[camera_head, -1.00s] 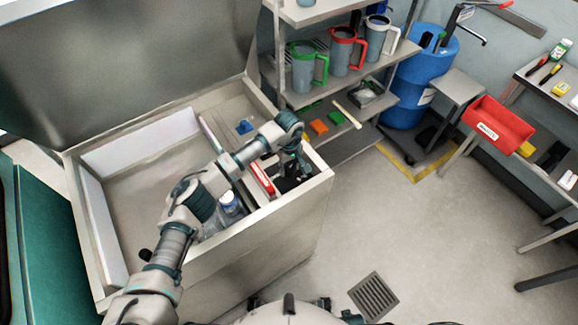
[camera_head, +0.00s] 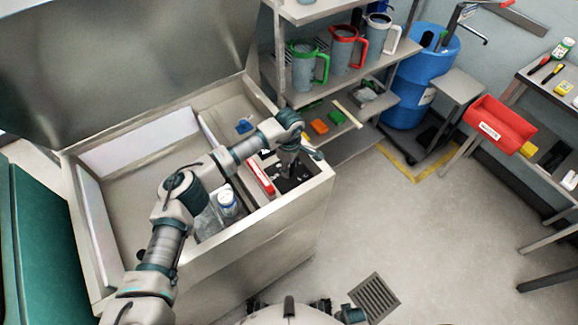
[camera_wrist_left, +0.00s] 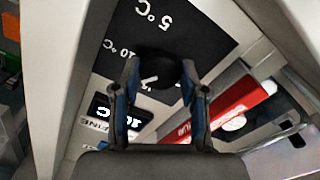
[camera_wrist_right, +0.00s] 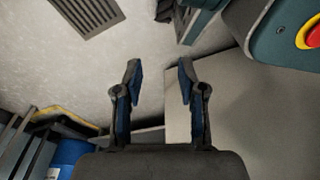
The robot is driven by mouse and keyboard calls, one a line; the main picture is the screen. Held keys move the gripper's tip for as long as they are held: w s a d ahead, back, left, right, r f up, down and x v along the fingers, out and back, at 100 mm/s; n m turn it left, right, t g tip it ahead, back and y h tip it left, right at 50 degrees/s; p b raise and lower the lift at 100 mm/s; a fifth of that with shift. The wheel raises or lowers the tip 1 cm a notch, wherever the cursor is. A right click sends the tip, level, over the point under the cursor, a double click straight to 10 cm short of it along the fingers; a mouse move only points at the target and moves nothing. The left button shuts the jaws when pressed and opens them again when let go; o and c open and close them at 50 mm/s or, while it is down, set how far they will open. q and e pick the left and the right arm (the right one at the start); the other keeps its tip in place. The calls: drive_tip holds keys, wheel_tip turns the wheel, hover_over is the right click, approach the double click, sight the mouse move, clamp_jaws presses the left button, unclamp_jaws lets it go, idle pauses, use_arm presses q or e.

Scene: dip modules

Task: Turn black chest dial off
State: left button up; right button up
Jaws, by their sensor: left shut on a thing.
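The black dial (camera_wrist_left: 160,68) sits on a dark panel (camera_wrist_left: 205,30) with white temperature marks such as 5°C and 10°C, in the left wrist view. A white pointer mark shows on the dial's lower part. My left gripper (camera_wrist_left: 160,78) has a finger on each side of the dial and is shut on it. In the head view my left gripper (camera_head: 290,172) reaches down over the panel in the right corner compartment of the open grey chest (camera_head: 265,235), hiding the dial there. My right gripper (camera_wrist_right: 158,72) is open and empty above the floor in the right wrist view.
A red-and-white object (camera_head: 260,176) lies beside the panel. A bottle with a blue-and-white cap (camera_head: 228,203) stands in the chest near my left arm. A shelf with jugs (camera_head: 345,85) stands behind the chest. Open floor (camera_head: 420,230) lies to the right.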

use_arm(q)
drive_tip(key=n, duration=0.3)
drive_tip(key=shift+w+r, duration=0.1)
drive_tip(key=shift+r, duration=0.05)
drive_tip(key=n, duration=0.2)
drive_tip(key=shift+n, duration=0.4)
drive_tip(key=n, duration=0.2)
drive_tip(key=shift+n, duration=0.3)
drive_tip(key=n, duration=0.2)
drive_tip(key=shift+r+n+p, duration=0.1)
drive_tip(key=shift+n+p, duration=0.25)
drive_tip(key=shift+n, duration=0.05)
drive_tip(key=n, duration=0.2)
drive_tip(key=shift+n, duration=0.4)
drive_tip(key=shift+n+p, duration=0.35)
drive_tip(key=shift+n, duration=0.05)
drive_tip(key=n+p, duration=0.1)
drive_tip(key=n, duration=0.2)
drive_tip(key=shift+w+n+p, duration=0.1)
drive_tip(key=shift+n+p, duration=0.2)
drive_tip(key=shift+n, duration=1.4)
use_arm(e)
drive_tip(key=s+d+f, duration=0.1)
drive_tip(key=s+f, duration=0.3)
drive_tip(key=s, duration=0.2)
drive_tip(key=shift+s, duration=0.35)
drive_tip(key=shift+d, duration=0.1)
